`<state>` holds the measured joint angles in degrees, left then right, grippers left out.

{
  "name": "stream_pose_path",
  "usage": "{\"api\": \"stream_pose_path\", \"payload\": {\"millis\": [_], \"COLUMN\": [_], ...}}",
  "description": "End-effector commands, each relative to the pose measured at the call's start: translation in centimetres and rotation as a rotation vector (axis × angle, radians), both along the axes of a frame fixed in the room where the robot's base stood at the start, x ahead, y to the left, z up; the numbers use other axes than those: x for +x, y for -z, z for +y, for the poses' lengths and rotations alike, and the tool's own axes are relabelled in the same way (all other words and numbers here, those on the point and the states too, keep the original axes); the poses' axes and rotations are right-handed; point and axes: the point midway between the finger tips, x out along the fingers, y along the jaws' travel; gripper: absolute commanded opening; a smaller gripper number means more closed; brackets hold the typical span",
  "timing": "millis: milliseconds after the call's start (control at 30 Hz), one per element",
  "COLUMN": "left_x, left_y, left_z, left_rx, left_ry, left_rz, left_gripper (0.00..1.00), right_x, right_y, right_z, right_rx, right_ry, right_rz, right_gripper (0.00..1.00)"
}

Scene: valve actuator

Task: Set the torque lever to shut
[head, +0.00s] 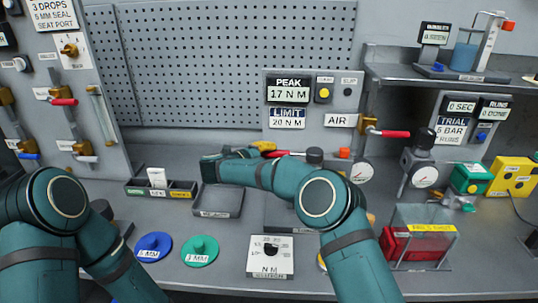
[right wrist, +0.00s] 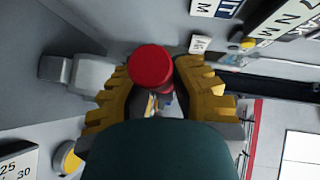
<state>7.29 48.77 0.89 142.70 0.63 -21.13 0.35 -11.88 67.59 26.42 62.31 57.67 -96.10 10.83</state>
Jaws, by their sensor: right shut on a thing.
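My right gripper (right wrist: 160,85) is shut on a red round-ended handle (right wrist: 150,66), apparently the torque lever's grip. The handle's end faces the right wrist camera, between the yellow ridged finger pads. In the head view the right gripper (head: 262,147) is mostly hidden behind my own forearm, and a bit of red (head: 275,153) shows beside its yellow part. The rest of the lever and its pivot are hidden, so its angle cannot be told. The peak display (head: 288,83) reads 17 N M, above a limit plate (head: 287,111) of 20 N M. My left gripper is out of view.
A grey tray (head: 222,212) and a dark divided bin (head: 136,191) stand left of centre. Blue (head: 153,246) and green (head: 199,251) discs lie in front. A white dial box (head: 270,270) and a clear-sided red box (head: 400,246) flank my right arm. A pegboard (head: 230,50) stands behind.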

Motion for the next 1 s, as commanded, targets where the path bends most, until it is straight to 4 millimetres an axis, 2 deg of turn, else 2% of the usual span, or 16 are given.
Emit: {"api": "stream_pose_path", "payload": {"millis": [400,433,500,833,1000], "left_x": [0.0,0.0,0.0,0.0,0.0], "left_y": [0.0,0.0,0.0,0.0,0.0], "left_z": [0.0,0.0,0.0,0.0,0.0], "left_rx": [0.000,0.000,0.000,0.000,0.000], "left_ry": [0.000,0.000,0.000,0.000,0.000], "left_rz": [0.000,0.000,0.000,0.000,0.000], "left_gripper": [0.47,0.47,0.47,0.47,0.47], "right_x": [0.1,0.1,0.1,0.0,-1.1], "right_y": [-0.1,-0.1,-0.1,0.0,-0.4], "right_z": [-0.4,-0.4,-0.3,0.0,1.5], "right_rx": [-0.003,-0.003,-0.002,0.000,0.000], "right_ry": [0.012,0.012,0.011,0.007,0.004], "right_rz": [-0.002,-0.002,-0.002,0.000,0.000], "right_gripper": [0.00,0.35,0.55,0.55,0.55]}}
